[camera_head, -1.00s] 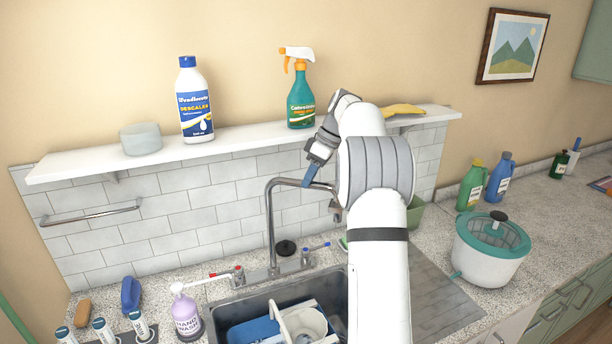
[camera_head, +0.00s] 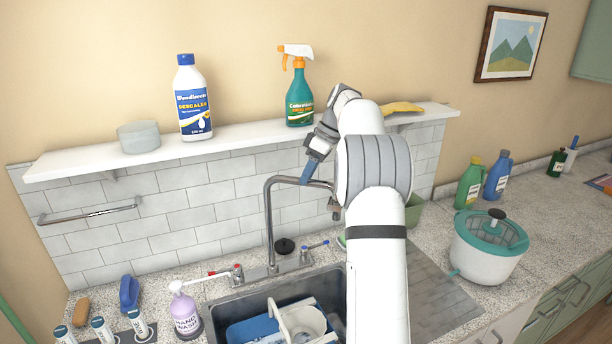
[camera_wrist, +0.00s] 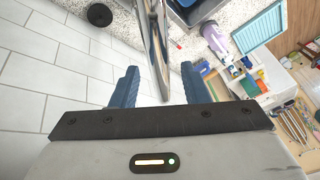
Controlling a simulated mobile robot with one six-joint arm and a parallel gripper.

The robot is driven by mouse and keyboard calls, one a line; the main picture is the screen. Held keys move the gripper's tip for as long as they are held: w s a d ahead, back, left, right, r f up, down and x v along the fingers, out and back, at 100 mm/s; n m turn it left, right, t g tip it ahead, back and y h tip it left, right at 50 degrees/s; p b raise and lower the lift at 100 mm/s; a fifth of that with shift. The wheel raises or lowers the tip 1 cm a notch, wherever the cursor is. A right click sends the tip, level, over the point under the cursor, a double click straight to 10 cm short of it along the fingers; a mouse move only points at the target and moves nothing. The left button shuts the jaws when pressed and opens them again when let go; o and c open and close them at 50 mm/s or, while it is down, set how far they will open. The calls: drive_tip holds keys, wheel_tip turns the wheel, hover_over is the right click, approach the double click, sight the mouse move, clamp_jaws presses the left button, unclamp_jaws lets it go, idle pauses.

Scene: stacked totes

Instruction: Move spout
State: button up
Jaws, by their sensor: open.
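The spout (camera_head: 285,179) is a grey metal arched tap pipe. It rises behind the sink and bends right, with its outlet end beside my arm. My gripper (camera_head: 308,174) is at the top horizontal run of the spout, blue fingers pointing down. In the wrist view, the spout (camera_wrist: 157,45) passes between the two open blue fingers of my gripper (camera_wrist: 159,84), with a gap visible on both sides. My arm hides part of the spout's right end and of the sink.
The sink (camera_head: 255,300) holds a blue item and white dishes. A shelf (camera_head: 240,138) above carries a descaler bottle (camera_head: 193,100), a spray bottle (camera_head: 299,95) and a grey round tub (camera_head: 139,137). Red and blue tap levers flank the spout base. A hand-wash bottle (camera_head: 184,312) stands left.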

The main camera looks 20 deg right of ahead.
drive_tip(key=v, duration=0.7)
drive_tip(key=shift+d, duration=0.1)
